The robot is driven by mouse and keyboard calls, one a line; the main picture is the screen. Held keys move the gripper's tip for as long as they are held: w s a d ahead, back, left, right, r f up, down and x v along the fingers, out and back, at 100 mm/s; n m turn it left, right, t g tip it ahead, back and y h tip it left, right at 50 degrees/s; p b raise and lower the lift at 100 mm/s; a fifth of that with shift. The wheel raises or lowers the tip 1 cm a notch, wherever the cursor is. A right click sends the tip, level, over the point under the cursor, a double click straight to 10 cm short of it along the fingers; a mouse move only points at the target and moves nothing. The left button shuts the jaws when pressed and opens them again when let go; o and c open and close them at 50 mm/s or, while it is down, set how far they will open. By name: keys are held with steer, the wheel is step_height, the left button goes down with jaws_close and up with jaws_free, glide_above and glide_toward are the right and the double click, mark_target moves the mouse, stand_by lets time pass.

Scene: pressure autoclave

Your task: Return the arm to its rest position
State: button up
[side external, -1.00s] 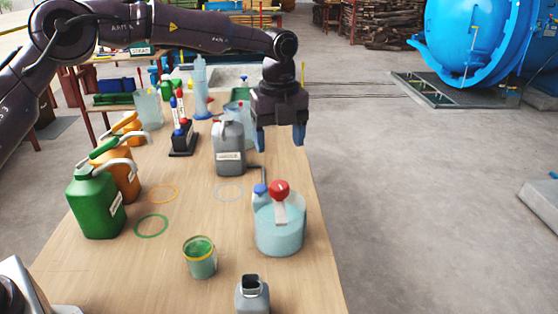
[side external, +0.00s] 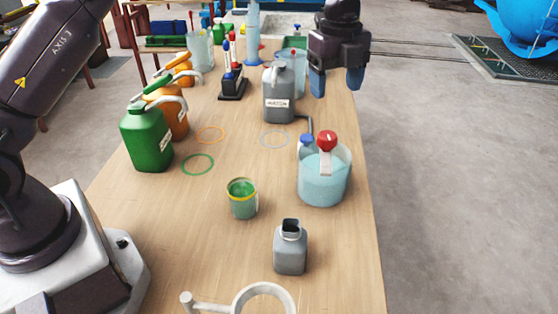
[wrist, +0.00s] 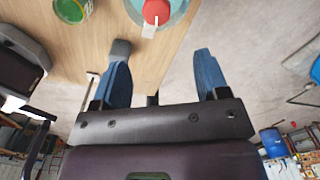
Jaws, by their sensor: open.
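My gripper (side external: 336,82) hangs above the right edge of the table, behind and above the beaker with the red knob. Its two blue fingers point down and are apart, with nothing between them. In the wrist view my gripper (wrist: 160,80) also shows its fingers spread and empty.
The wooden table (side external: 130,250) holds a grey jug (side external: 285,98), a beaker of pale blue liquid (side external: 323,184), a green jug (side external: 147,138), an orange jug (side external: 174,110), a small green cup (side external: 242,198) and an open grey bottle (side external: 290,249).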

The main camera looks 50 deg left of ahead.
steer(key=s+a+r+n+t, duration=0.2)
steer(key=s+n, duration=0.5)
steer(key=s, duration=0.4)
steer(key=s+a+r+n+t, duration=0.1)
steer(key=s+a+r+n, duration=0.3)
steer(key=s+n, duration=0.3)
steer(key=s+a+r+n+t, duration=0.2)
steer(key=s+n, duration=0.5)
steer(key=s, duration=0.7)
steer(key=shift+s+a+r+t, duration=0.3)
steer(key=shift+s+a+r, duration=0.05)
steer(key=shift+a+r, duration=0.2)
